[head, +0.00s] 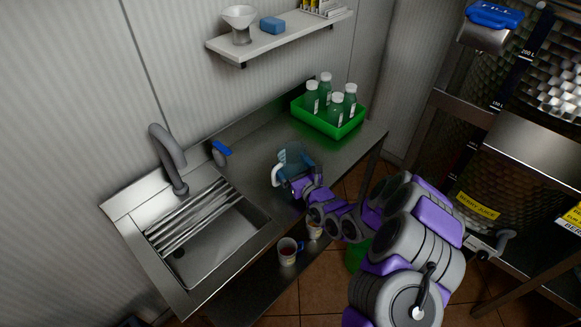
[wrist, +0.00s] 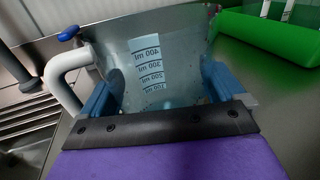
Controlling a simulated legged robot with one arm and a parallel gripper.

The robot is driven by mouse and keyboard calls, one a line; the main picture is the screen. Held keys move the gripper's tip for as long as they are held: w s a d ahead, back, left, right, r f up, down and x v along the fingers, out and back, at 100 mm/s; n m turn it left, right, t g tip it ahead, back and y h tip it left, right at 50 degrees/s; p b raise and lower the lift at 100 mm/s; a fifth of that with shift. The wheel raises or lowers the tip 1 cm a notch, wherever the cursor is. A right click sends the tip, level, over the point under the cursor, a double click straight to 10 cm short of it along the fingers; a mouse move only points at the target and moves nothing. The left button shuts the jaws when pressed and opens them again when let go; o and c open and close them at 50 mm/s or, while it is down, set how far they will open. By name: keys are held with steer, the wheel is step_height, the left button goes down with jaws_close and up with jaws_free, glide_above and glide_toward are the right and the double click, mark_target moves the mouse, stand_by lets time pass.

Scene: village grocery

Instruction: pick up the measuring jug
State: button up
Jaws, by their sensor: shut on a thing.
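The measuring jug (wrist: 165,50) is a clear bluish jug with a white handle and a white scale marked in ml. In the head view the jug (head: 293,158) is over the steel counter, between the sink and the green crate, with its handle to the left. My gripper (wrist: 165,95) has its blue fingers on both sides of the jug and is shut on it. In the head view my gripper (head: 297,184) is at the jug's near side and covers its lower part. I cannot tell whether its base touches the counter.
A green crate (head: 318,122) with several bottles stands at the counter's back right. A sink (head: 215,232) with a tap (head: 170,160) is on the left. Mugs (head: 287,250) stand on the lower shelf. A wall shelf (head: 280,38) hangs above.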

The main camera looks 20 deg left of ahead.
mark_target(285, 148)
step_height(285, 148, up, 4)
steer(key=shift+p, duration=0.85)
steer(key=s+d+p, duration=0.2)
steer(key=s+p, duration=0.2)
steer(key=s, duration=0.3)
steer(key=s+d+p, duration=0.2)
steer(key=s+p, duration=0.1)
steer(key=s, duration=0.5)
steer(key=shift+d+r+p, duration=0.35)
steer(key=shift+r, duration=0.05)
steer(key=shift+s, duration=0.1)
